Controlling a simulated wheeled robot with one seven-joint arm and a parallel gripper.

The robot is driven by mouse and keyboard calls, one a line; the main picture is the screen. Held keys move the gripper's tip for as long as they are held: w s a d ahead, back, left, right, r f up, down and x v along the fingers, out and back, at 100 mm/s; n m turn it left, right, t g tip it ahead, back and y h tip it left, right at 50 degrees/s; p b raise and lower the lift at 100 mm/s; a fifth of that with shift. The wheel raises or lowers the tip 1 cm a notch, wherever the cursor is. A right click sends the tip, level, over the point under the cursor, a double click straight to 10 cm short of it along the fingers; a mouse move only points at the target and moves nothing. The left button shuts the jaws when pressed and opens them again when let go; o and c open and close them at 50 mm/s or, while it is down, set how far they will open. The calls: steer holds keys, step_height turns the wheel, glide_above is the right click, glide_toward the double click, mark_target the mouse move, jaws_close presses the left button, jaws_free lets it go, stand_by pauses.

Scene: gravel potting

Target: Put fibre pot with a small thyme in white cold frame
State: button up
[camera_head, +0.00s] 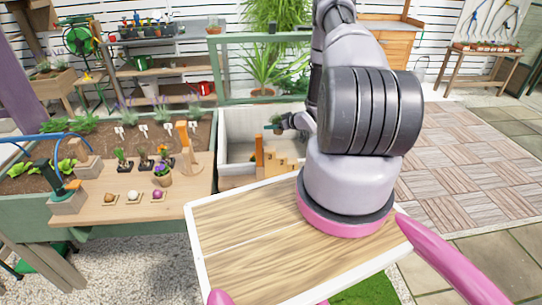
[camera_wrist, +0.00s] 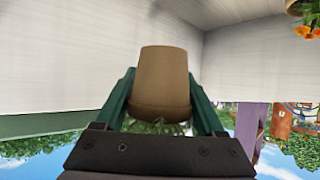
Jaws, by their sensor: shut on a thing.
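In the wrist view my gripper (camera_wrist: 160,100) is shut on a brown fibre pot (camera_wrist: 164,75), its green fingers on either side. The pot appears upside down in this picture, with small green thyme leaves (camera_wrist: 160,127) at its lower edge. In the head view my gripper (camera_head: 283,124) is small and partly hidden behind my arm, over the white cold frame (camera_head: 236,122). The cold frame is an open, pale box right of the potting bench. Pale walls meeting in a corner fill the top of the wrist view. I cannot tell the pot's height above the floor.
The wooden bench (camera_head: 95,212) at left holds several small plants and a flower pot (camera_head: 162,176). Orange flowers (camera_wrist: 305,31) show at the wrist view's top right.

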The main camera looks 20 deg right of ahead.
step_height(320, 180, down, 10)
steer(key=shift+r, duration=0.1)
stand_by(0.4)
steer(key=shift+f, duration=0.6)
steer(key=o, duration=1.4)
steer(key=shift+r, duration=0.1)
steer(key=shift+r, duration=0.3)
steer(key=v, duration=1.2)
steer(key=shift+r, duration=0.25)
